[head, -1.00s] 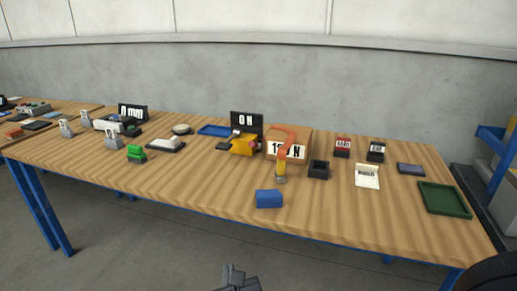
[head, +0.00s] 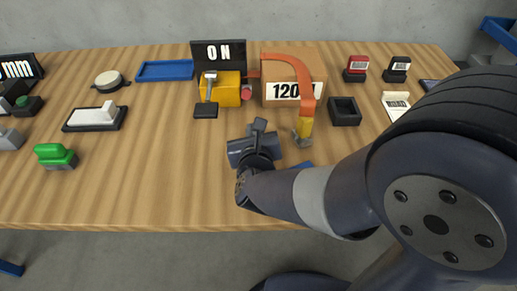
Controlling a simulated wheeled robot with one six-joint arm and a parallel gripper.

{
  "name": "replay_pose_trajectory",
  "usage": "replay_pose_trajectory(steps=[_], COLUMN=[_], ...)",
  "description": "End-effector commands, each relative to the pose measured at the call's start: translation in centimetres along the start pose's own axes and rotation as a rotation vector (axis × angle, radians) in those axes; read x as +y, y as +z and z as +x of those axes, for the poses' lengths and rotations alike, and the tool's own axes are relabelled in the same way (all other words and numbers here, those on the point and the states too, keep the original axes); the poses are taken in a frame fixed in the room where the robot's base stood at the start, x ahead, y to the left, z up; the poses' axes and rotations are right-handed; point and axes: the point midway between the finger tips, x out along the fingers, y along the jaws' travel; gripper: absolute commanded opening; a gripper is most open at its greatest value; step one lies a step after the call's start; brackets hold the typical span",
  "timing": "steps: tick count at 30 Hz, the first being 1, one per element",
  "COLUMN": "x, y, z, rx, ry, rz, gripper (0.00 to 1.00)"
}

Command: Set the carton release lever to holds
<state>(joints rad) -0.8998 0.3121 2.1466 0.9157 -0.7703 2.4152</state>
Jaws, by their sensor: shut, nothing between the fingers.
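A brown carton (head: 309,58) labelled "120" stands at the back of the table, with an orange strap (head: 304,84) over it. Left of the carton is a yellow block (head: 230,91) with a red round part facing the carton. A small lever with a grey T-shaped handle (head: 210,78) stands on a black base (head: 205,111) at the block's front left. It may be the release lever; its markings cannot be read. My gripper (head: 256,132) is shut and empty in front of the yellow block, apart from the lever.
A black sign (head: 218,55) reads "0 N". A black open box (head: 344,111) stands right of the strap. A blue block (head: 303,165) is mostly hidden by my arm. A green block (head: 55,156) and white rocker (head: 95,117) are left.

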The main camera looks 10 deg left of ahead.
Motion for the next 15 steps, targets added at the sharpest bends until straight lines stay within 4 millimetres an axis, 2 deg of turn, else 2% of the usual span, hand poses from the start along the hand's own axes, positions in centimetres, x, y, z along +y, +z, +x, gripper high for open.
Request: replay_pose_trajectory(steps=[1, 6, 9, 15], x=[-0.1, -0.1, -0.1, -0.1], y=[-0.1, 0.2, 2.4, 3.8], z=[1.1, 3.8, 3.9, 4.3], rx=[0.002, 0.001, -0.003, -0.001], ry=[-0.004, -0.002, 0.0, 0.0], rz=[0.0, 0.001, 0.002, 0.001], gripper=[0.0, 0.0, 0.0, 0.0])
